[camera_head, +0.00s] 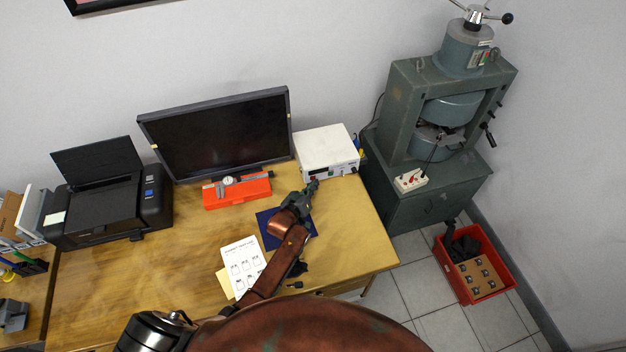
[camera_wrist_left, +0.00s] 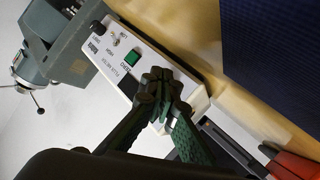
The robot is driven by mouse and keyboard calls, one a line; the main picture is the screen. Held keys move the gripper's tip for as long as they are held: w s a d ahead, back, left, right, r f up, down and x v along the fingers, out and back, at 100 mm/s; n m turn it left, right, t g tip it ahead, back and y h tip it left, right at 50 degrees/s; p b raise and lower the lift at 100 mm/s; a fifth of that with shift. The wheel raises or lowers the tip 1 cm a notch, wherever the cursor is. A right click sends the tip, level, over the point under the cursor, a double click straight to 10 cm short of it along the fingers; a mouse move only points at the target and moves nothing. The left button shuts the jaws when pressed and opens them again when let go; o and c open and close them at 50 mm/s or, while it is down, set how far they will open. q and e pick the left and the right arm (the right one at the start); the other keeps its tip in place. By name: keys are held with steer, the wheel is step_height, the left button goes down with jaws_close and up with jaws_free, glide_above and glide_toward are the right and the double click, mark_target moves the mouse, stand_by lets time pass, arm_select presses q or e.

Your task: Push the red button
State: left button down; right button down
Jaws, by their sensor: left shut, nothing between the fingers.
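A white box-shaped meter (camera_head: 325,146) stands on the wooden desk, right of the monitor. In the left wrist view, the closed fingers (camera_wrist_left: 158,84) cover part of the panel. I cannot make out a red button clearly there, and whether the fingertips touch the panel cannot be told. My right gripper is out of view.
A monitor (camera_head: 220,135) and a red case (camera_head: 225,196) with a caliper are left of the meter; a printer (camera_head: 105,205) is further left. A dark blue mat (camera_head: 268,232) lies under my left arm. A green press (camera_head: 425,110) and a power strip (camera_head: 411,180) are right.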

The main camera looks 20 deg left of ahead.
arm_select(q)
steer(key=shift+w+a, duration=0.1)
steer(key=shift+w, duration=0.05)
stand_by(0.5)
steer(key=shift+s+d+r+p, duration=0.1)
steer(key=shift+s+d+p, duration=0.2)
steer(key=shift+s+p, duration=0.15)
steer(key=shift+s+d, duration=0.1)
steer(key=shift+s+d+p, duration=0.45)
steer(key=shift+s+p, duration=0.05)
steer(key=shift+s, duration=0.2)
steer(key=shift+s+d+p, duration=0.4)
steer(key=shift+s+p, duration=0.1)
steer(key=shift+s, duration=0.15)
steer(key=shift+s+d+p, duration=0.55)
steer(key=shift+s+d, duration=0.05)
steer(key=shift+s, duration=0.25)
steer(key=shift+s+d, duration=0.15)
steer(key=shift+s, duration=0.1)
